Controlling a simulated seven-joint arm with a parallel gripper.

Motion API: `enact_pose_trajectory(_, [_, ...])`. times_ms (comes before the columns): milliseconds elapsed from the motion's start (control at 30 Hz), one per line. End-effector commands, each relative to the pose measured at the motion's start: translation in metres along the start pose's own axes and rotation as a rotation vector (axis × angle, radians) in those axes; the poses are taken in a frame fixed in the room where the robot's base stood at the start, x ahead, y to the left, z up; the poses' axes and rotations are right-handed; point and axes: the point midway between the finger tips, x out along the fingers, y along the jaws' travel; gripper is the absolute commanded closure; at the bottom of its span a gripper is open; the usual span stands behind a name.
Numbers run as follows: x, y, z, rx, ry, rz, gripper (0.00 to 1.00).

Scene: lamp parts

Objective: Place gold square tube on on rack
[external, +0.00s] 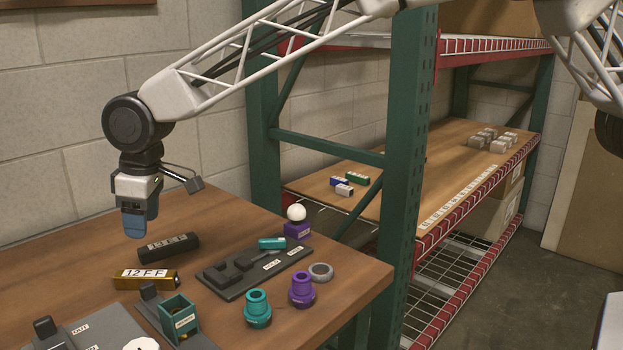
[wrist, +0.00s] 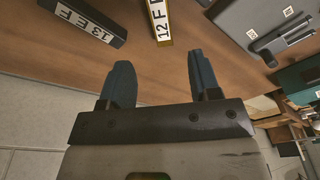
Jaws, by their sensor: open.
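The gold square tube (external: 147,278) lies on the wooden table, with a white label reading 12 F F. It also shows in the wrist view (wrist: 160,22), beyond my fingertips and nearly between them. A black square tube (external: 169,247) labelled 13 E F lies behind it; it is at upper left in the wrist view (wrist: 84,20). My gripper (external: 135,232) hangs above the table near both tubes. Its blue fingers (wrist: 163,75) are apart with nothing between them. The rack (external: 400,190) has green posts and a wooden shelf (external: 440,170), right of the table.
Small blue, green and white-labelled blocks (external: 348,183) lie on the near shelf end, and grey blocks (external: 490,140) at the far end. Dark fixtures (external: 245,270), a teal box (external: 178,318) and teal (external: 257,308) and purple (external: 302,290) parts crowd the table. The middle shelf is mostly clear.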

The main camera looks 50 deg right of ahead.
Motion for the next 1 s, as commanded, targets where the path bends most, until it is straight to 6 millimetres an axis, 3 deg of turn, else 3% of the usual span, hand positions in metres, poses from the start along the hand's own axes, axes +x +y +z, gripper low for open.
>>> enact_pose_trajectory(267, [0.0,0.0,0.0,0.0,0.0,0.0,0.43])
enact_pose_trajectory(367, [0.0,0.0,0.0,0.0,0.0,0.0,0.55])
enact_pose_trajectory(733, [0.001,0.0,0.001,-0.001,0.006,-0.001,0.55])
enact_pose_trajectory(1000, [0.013,-0.002,0.006,-0.006,0.085,-0.012,0.55])
